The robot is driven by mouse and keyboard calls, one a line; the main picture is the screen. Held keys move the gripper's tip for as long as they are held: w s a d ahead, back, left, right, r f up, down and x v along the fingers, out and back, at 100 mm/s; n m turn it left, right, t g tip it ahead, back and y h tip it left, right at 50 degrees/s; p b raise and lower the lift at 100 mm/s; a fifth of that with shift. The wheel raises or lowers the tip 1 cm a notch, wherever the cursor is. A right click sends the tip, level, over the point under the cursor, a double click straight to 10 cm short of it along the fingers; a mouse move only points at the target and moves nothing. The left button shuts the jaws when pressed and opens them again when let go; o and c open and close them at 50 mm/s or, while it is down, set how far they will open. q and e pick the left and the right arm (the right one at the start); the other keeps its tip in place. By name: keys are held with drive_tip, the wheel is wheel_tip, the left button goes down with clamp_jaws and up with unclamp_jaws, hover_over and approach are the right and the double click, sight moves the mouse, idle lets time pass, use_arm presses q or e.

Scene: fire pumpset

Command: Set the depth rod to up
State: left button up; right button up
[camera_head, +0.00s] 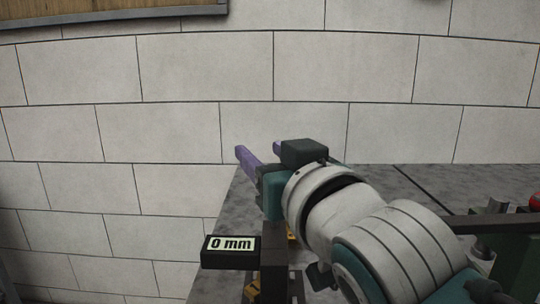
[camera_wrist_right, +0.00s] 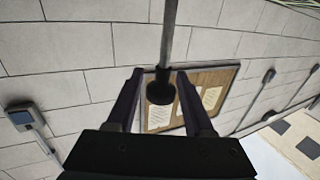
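A black readout box (camera_head: 230,261) showing "0 mm" is at the lower middle of the head view, beside a dark upright post (camera_head: 272,268). I cannot tell for certain which part is the depth rod. My right gripper (camera_head: 262,151) is above and beyond the readout, its purple fingers pointing toward the wall. In the right wrist view the fingers (camera_wrist_right: 160,100) are spread apart. A grey rod (camera_wrist_right: 169,35) with a black end (camera_wrist_right: 159,88) shows between them in that view; its distance is unclear, and no contact is visible. My left gripper is not in view.
A grey bench (camera_head: 215,277) lies under my right arm, with a dark bar (camera_head: 492,222), a metal cylinder (camera_head: 497,211) and a red part (camera_head: 535,202) at the right. A pale block wall (camera_head: 200,75) stands behind. The wrist view shows a noticeboard (camera_wrist_right: 160,118) and more black-ended rods.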

drive_tip(key=shift+o, duration=0.5)
drive_tip(key=shift+f, duration=0.1)
drive_tip(key=p+v, duration=0.1)
drive_tip(key=v, duration=0.9)
